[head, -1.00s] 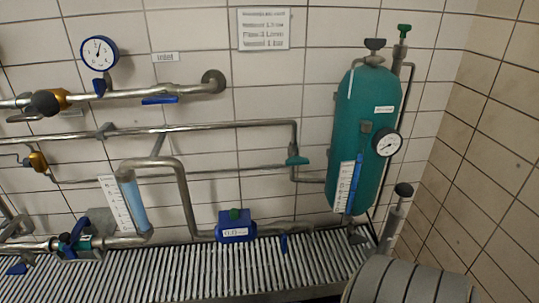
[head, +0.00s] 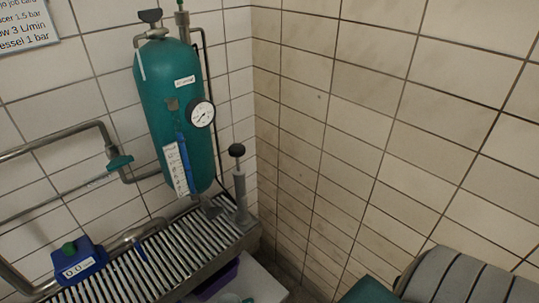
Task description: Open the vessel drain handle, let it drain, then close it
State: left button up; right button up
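The vessel (head: 178,105) is a green upright tank on the tiled wall, with a round pressure gauge (head: 202,114) and a blue level tube (head: 183,150) beside a white scale. Below its bottom end is a small grey fitting (head: 208,207) over the slatted grate; I cannot tell whether this is the drain handle or how it is set. Neither of my grippers is in view.
A hand pump with a black knob (head: 237,151) stands right of the vessel. A blue flow meter (head: 77,262) sits at lower left by the grate (head: 150,262). A purple container (head: 215,282) is under the grate's edge.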

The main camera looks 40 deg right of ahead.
aim_at(214, 212)
jog(key=z, duration=0.8)
